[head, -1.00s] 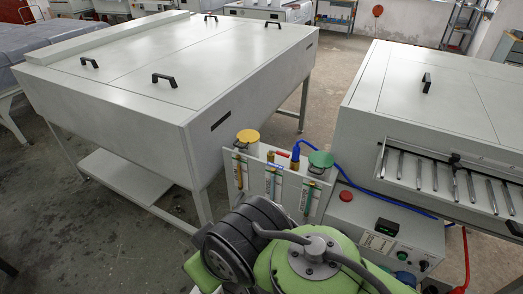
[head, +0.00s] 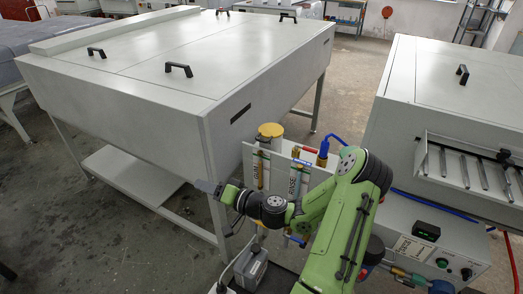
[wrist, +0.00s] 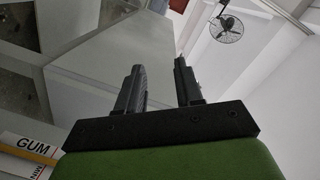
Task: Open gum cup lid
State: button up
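The yellow lid (head: 270,130) sits on a cup at the top of the white panel beside the large grey machine. It looks closed. A label reading GUM (wrist: 35,143) shows at the lower left of the wrist view. My gripper (head: 206,186) is left of and lower than the yellow lid in the head view, near the machine's corner. In the wrist view my gripper (wrist: 159,68) has its two fingers apart with nothing between them. The green lid is hidden behind my arm.
The large grey machine (head: 150,85) stands close at left, with black handles on top. A label reading RINSE (head: 295,182) and a blue-topped fitting (head: 323,152) are near my arm. A control box (head: 430,245) and a second machine (head: 455,90) stand at right.

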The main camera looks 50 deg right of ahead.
jog(key=s+d+f+m+t+h+b, duration=0.1)
jog(key=s+d+m+h, duration=0.1)
jog(key=d+m+h, duration=0.35)
jog(key=s+d+f+m+t+h, duration=0.2)
jog(key=d+m+h, duration=0.1)
jog(key=d, duration=0.5)
jog(key=m+g+h, duration=0.2)
jog(key=m+h, duration=0.4)
send_near(269, 132)
jog(key=w, duration=0.2)
jog(key=w+a+r, duration=0.1)
jog(key=w+a, duration=0.1)
jog(key=w, duration=0.1)
jog(key=shift+w+r, duration=0.15)
jog(key=shift+w, duration=0.25)
grip_shut()
